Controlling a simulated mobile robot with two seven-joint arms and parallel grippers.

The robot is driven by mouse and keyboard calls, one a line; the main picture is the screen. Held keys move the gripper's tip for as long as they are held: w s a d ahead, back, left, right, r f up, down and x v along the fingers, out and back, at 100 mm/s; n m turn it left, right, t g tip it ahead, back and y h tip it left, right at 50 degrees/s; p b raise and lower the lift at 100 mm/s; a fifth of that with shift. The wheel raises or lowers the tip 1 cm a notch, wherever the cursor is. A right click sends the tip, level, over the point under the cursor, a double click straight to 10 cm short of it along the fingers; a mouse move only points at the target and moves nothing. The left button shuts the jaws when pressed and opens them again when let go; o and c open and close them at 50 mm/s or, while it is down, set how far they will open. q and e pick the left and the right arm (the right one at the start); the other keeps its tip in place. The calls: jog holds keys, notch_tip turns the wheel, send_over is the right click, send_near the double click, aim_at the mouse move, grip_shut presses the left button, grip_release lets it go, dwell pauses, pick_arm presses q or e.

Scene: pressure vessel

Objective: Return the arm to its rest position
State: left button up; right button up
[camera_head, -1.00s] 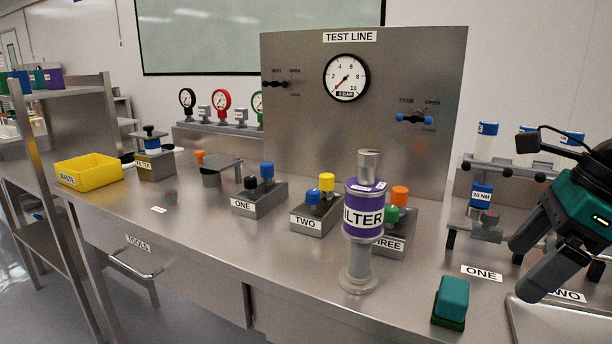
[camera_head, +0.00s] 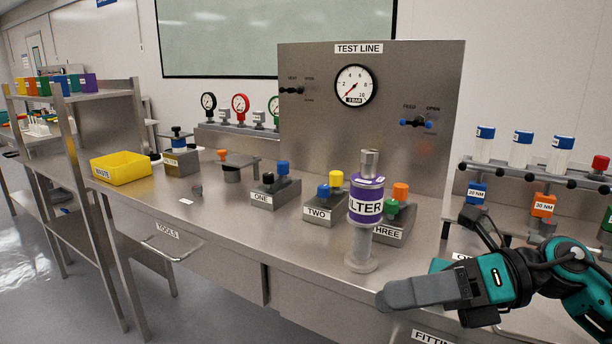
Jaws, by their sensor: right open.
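My right gripper (camera_head: 418,295) is at the lower right, above the front of the steel bench (camera_head: 205,226). Its dark fingers point left and one overlaps the other from this angle. It is open, with nothing seen between the fingers. My teal and black right arm comes in from the right edge. The purple FILTER cylinder (camera_head: 365,204) stands upright on its metal stand, behind and left of the fingertips, apart from them. A teal block (camera_head: 440,265) shows partly behind the gripper. My left gripper is not in view.
The TEST LINE panel (camera_head: 320,120) with its gauge stands at the back. Blocks ONE, TWO and THREE (camera_head: 388,236) sit before it. A yellow WASTE bin (camera_head: 122,167) is at the left. A rack with torque-labelled tools (camera_head: 542,205) is at the right. The bench's front left is mostly clear.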

jog(key=w+d+f+m+t+h+p, duration=0.1)
jog(key=w+f+m+t+h, duration=0.2)
jog(key=m+t, duration=0.8)
jog(key=w+d+f+m+t+h+p, duration=0.15)
jog(key=f+m+t, duration=0.4)
jog(key=m, duration=1.05)
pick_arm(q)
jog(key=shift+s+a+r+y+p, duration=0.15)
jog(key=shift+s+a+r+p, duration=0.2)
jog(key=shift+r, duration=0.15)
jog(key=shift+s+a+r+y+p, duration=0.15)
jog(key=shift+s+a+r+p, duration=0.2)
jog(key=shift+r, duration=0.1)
pick_arm(e)
jog(key=s+d+f+m+g+h, duration=0.1)
jog(key=s+f+m+g+h, duration=0.1)
jog(key=f, duration=0.5)
jog(key=s+d+f+m+g+h, duration=0.1)
jog(key=s+f+m+g+h, duration=0.1)
jog(key=s+f+m+h, duration=0.2)
jog(key=s+d+f+m+g+h, duration=0.1)
jog(key=s+f+m+g+h, duration=0.1)
jog(key=s+f+m, duration=0.5)
notch_tip(320, 180, down, 5)
jog(key=shift+d+r+m+h, duration=0.1)
jog(key=shift+d+m+h, duration=0.1)
jog(key=shift+m+h, duration=0.65)
